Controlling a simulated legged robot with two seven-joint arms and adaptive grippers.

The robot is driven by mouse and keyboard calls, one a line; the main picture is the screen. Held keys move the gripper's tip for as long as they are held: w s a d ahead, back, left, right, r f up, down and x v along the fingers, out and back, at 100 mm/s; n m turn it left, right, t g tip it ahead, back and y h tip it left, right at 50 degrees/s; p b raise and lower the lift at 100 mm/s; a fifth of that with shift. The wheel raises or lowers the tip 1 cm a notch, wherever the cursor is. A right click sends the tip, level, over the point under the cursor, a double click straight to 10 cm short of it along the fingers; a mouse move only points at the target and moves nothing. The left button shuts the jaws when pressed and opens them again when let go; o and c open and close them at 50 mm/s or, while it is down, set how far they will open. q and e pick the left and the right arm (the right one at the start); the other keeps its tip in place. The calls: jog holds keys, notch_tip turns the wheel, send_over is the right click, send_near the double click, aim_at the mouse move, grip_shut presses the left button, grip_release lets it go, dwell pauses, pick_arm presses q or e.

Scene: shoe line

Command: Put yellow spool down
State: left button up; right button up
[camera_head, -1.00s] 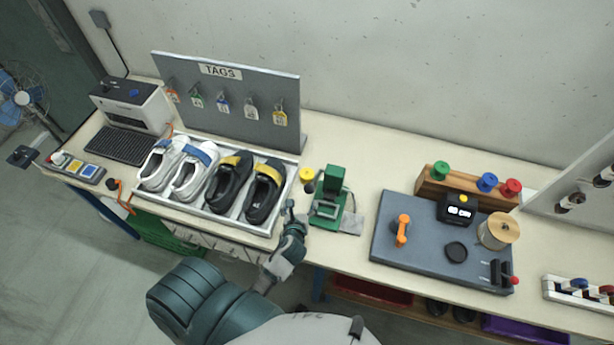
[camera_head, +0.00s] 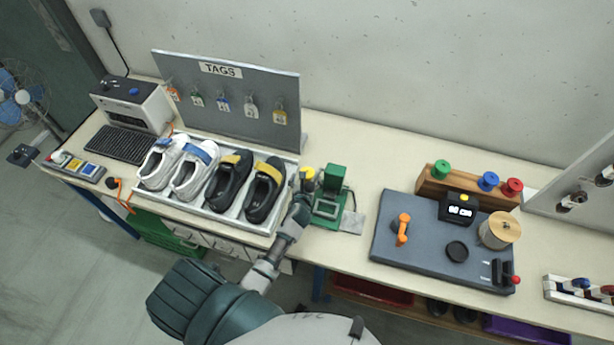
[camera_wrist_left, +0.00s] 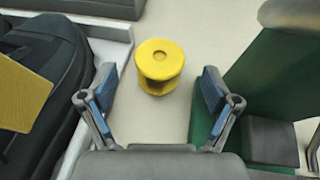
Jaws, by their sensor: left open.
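The yellow spool (camera_head: 308,173) stands upright on the bench between the shoe tray (camera_head: 240,228) and the green press-like device (camera_head: 331,190). It also shows in the left wrist view (camera_wrist_left: 160,65), standing on the pale bench top. My left gripper (camera_head: 304,190) is just in front of the spool, and in the left wrist view (camera_wrist_left: 154,95) its two fingers are spread wide, with the spool beyond and between the fingertips. The gripper is open and holds nothing. My right gripper does not show.
Black shoes (camera_head: 264,190) stand in the tray close to the left of the gripper; the green device stands close to its right. The tag board (camera_head: 228,95) rises behind.

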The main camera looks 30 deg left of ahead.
aim_at(308, 172)
pick_arm(q)
jog(key=x, duration=0.4)
jog(key=shift+d+b, duration=0.2)
jog(key=shift+b, duration=0.1)
jog(key=shift+w+a, duration=0.1)
jog(key=shift+a, duration=0.25)
jog(key=c, duration=1.2)
jog(key=shift+c, duration=0.8)
jog(key=shift+r, duration=0.1)
